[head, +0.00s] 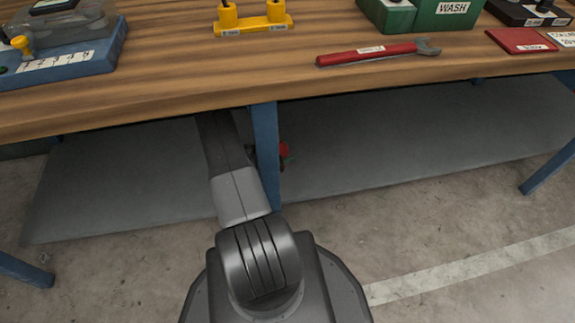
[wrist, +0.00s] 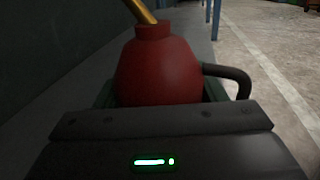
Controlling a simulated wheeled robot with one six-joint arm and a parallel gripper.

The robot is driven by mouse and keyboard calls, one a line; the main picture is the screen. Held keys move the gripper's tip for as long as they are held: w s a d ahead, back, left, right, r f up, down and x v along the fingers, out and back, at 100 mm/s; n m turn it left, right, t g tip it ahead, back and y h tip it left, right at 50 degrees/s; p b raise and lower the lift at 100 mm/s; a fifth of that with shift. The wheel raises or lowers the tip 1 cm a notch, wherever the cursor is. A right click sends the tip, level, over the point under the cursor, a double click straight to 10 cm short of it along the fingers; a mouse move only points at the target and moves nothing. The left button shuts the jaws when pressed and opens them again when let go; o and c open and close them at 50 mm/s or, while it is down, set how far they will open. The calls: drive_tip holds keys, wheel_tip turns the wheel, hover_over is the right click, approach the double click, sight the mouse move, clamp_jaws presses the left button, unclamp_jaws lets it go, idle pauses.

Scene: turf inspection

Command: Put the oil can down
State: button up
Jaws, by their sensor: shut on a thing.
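The oil can (wrist: 158,72) is red with a brass spout (wrist: 141,12) and a dark handle (wrist: 240,76) on its right. It stands roughly upright in the wrist view, directly in front of my gripper (wrist: 160,95). My gripper is shut on it; only small parts of the fingers show at its sides. In the head view my arm reaches under the workbench, and a small red part of the can (head: 284,150) shows beside the blue leg. The can's base is hidden, so I cannot tell whether it touches the grey lower shelf (head: 400,135).
The wooden bench top (head: 160,85) lies above my arm. A blue leg (head: 266,150) stands close to the arm's right. A red-handled wrench (head: 370,53), a yellow holder (head: 252,25) and a green WASH box (head: 440,14) are on top. The visible lower shelf looks clear.

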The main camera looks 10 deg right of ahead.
wheel_tip(320, 180, down, 9)
drive_tip(key=b, duration=0.3)
drive_tip(key=shift+s+f, duration=0.1)
drive_tip(key=shift+f, duration=0.05)
drive_tip(key=shift+f+b, duration=0.2)
drive_tip(key=shift+b, duration=0.1)
drive_tip(key=o, duration=1.3)
drive_tip(key=shift+o, duration=0.2)
drive_tip(key=shift+r+p, duration=0.25)
drive_tip(key=shift+p, duration=0.05)
drive_tip(key=shift+a, duration=0.3)
drive_tip(key=a, duration=0.3)
drive_tip(key=s+a+p, duration=0.1)
drive_tip(key=a, duration=0.3)
drive_tip(key=s+a+p, duration=0.1)
drive_tip(key=a, duration=0.3)
drive_tip(key=shift+s+a, duration=0.15)
